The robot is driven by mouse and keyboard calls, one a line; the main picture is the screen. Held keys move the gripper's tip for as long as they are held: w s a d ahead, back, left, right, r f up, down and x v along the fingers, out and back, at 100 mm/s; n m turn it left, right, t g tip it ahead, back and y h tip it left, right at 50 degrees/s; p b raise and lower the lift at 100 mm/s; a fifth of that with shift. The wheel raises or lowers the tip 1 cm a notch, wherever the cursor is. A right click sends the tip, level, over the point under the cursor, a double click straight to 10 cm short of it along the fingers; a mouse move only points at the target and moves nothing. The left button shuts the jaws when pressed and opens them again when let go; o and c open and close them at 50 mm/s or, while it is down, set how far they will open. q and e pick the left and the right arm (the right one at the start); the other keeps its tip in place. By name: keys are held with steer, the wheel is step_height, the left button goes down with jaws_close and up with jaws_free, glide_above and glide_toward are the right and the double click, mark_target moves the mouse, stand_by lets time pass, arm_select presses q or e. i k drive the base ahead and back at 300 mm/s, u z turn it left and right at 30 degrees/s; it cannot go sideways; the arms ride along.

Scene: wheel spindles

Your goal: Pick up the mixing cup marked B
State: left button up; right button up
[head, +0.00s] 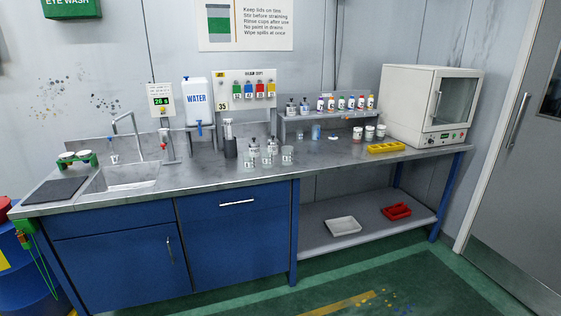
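Several clear mixing cups stand close together on the metal counter (215,172), near its middle. The front ones are a left cup (249,161), a middle cup (267,159) and a right cup (287,156). They carry small dark marks, too small to read, so I cannot tell which is marked B. Dark-topped items stand just behind them and are partly hidden. Neither of my grippers is in view.
A dark cylinder (230,140) stands left of the cups. The sink (130,177) and water tank (197,101) are further left. A bottle shelf (330,122), yellow tray (386,147) and white oven (430,100) are to the right. The counter front by the cups is clear.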

mark_target(248, 157)
steer(key=z, duration=0.6)
steer(key=i, duration=0.7)
steer(key=z, duration=0.55)
steer(key=i, duration=0.95)
steer(key=u, duration=0.35)
